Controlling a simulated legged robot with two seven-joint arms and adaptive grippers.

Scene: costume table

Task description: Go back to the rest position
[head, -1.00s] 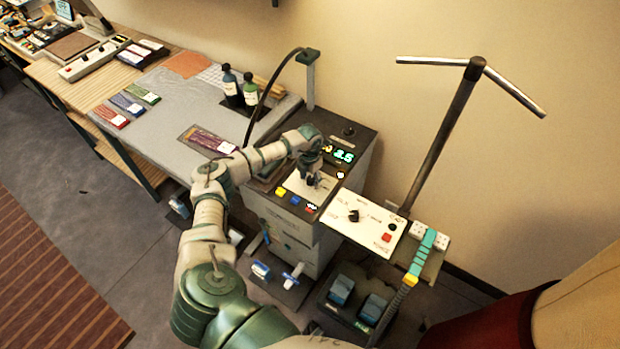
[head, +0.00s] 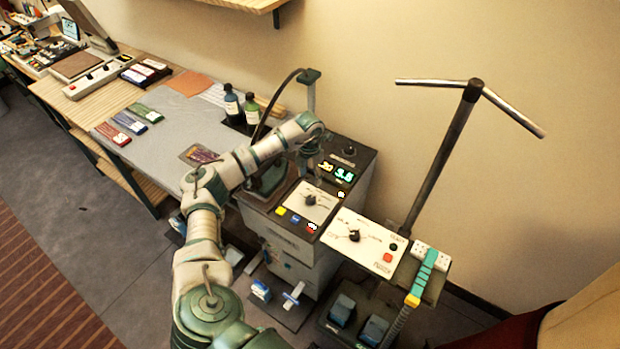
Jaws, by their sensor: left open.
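My left arm comes up from the bottom of the head view and bends right over the grey machine (head: 335,258). My left gripper (head: 314,172) is open and empty, pointing down above the back part of the machine's top. It is apart from the dark knob (head: 310,200) on the white panel. Its fingers are small and dark against the machine, so their details are hard to see. My right gripper is not in view.
A control box (head: 365,242) with a knob and red button stands beside the machine, near a T-shaped pole (head: 445,150). Pedals (head: 342,310) stand on the floor.

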